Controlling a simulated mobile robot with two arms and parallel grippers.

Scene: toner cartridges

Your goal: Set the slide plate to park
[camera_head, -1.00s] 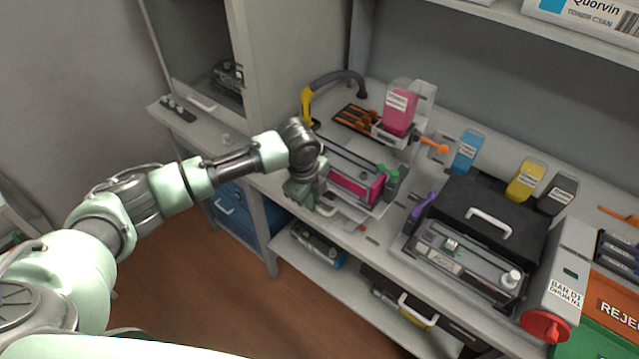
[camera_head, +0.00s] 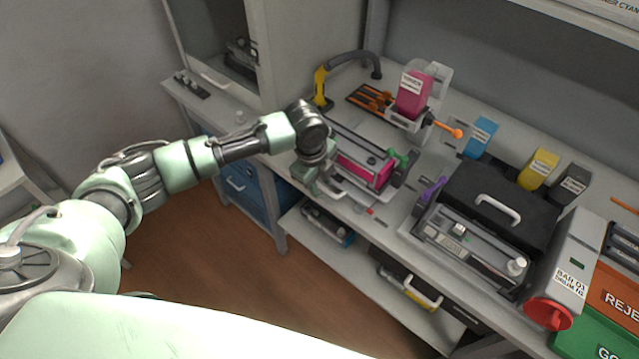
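My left gripper (camera_head: 314,180) is at the left front end of the cradle (camera_head: 352,133) that holds a magenta cartridge (camera_head: 366,172). Its fingers are small and partly hidden by the wrist, so I cannot tell whether they are open or touching anything. A green lever (camera_head: 399,158) stands at the cradle's right end. Behind it, a labelled magenta bottle (camera_head: 411,97) stands upright in a holder with an orange-knobbed rod (camera_head: 455,133) sticking out to the right. I cannot clearly make out which part is the slide plate or any park mark. My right gripper is not in view.
Cyan (camera_head: 480,138) and yellow (camera_head: 538,169) bottles stand to the right, near a black case (camera_head: 490,225) and a purple lever (camera_head: 432,190). A lower shelf (camera_head: 350,262) runs below the bench.

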